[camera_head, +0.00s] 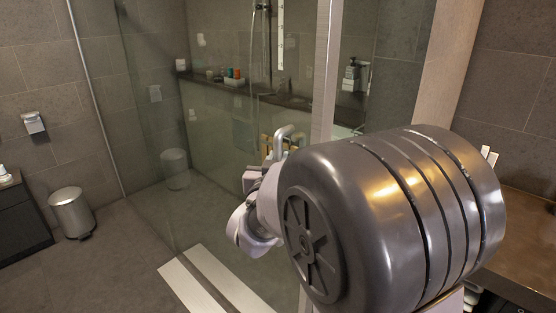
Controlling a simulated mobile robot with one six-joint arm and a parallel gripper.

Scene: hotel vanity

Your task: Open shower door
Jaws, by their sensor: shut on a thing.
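The glass shower door (215,130) stands in the middle of the view, with wall and shelf showing through it. A pale metal handle (286,130) sticks out at its right side. My gripper (275,158) is at this handle and shut on it. My own arm hides most of the gripper and the handle's lower part, so the fingertips do not show clearly. I cannot tell whether the door is ajar.
A wood-toned counter (530,235) lies at the right. A metal bin (72,212) stands on the floor at left, near a dark cabinet (22,222). Pale strips (215,280) lie on the floor in front of the glass. The floor at lower left is clear.

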